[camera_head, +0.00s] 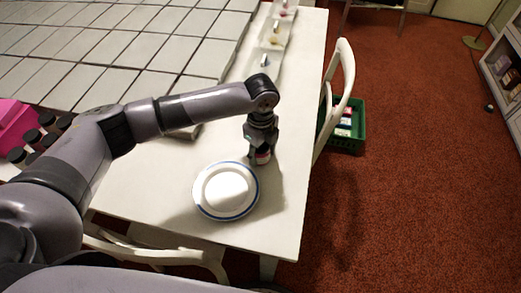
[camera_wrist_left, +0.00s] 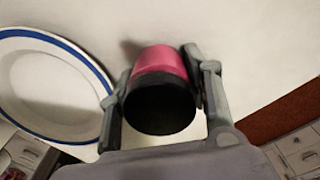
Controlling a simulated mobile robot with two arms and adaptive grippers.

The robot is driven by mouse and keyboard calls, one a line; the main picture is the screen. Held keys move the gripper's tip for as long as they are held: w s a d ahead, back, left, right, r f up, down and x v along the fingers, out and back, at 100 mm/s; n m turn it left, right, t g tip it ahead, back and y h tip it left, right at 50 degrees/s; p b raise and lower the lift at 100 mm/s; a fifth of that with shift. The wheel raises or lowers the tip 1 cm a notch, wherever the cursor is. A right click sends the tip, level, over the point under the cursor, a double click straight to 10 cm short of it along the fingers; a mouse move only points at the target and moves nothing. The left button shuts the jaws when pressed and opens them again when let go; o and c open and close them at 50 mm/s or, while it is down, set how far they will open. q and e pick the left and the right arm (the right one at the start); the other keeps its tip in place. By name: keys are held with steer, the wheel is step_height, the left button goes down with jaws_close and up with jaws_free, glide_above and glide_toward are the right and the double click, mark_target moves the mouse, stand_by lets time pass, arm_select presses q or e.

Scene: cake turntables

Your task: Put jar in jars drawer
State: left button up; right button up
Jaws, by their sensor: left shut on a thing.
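My left gripper (camera_head: 260,146) is shut on a jar (camera_head: 262,158) above the white table, just right of the plate. In the left wrist view, the jar (camera_wrist_left: 160,62) shows a pink-red side and a black round end facing the camera. The fingers of the left gripper (camera_wrist_left: 160,95) press on its two sides. I cannot tell for sure whether the jar touches the tabletop. White drawer fronts (camera_wrist_left: 300,148) show at the lower corners of the wrist view; which of them is the jars drawer cannot be told. My right gripper is not in view.
A white plate with a blue rim (camera_head: 197,190) lies on the white table (camera_head: 150,190). A pink box (camera_head: 12,120) and several dark-capped jars (camera_head: 47,120) are at left. White trays (camera_head: 270,40) line the back. A chair (camera_head: 340,95) and green crate (camera_head: 345,145) stand right.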

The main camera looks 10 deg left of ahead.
arm_select(q)
steer(key=c, duration=0.5)
steer(key=shift+r, duration=0.1)
